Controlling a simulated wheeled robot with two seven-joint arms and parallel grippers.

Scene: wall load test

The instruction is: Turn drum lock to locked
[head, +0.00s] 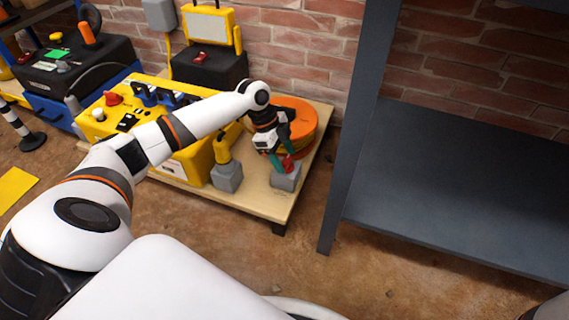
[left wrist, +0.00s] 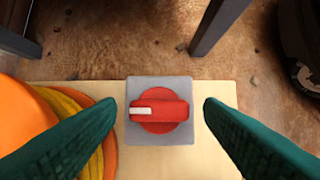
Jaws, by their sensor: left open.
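The drum lock is a red knob (left wrist: 158,110) with a white mark at its left end in the left wrist view. It sits on a grey square base (left wrist: 160,140). In the head view the grey base (head: 287,181) stands at the front right of the wooden platform, with the red knob partly hidden by my gripper. My left gripper (left wrist: 156,105) is open, its two green fingers to the left and right of the knob, apart from it. In the head view my left gripper (head: 281,162) points down over the knob. My right gripper is not in view.
An orange and yellow drum (head: 302,122) stands behind the knob on the wooden platform (head: 258,203). A yellow control box (head: 192,163) and another grey block (head: 226,177) are to the left. A dark shelf (head: 455,190) stands at right, with bare floor in front.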

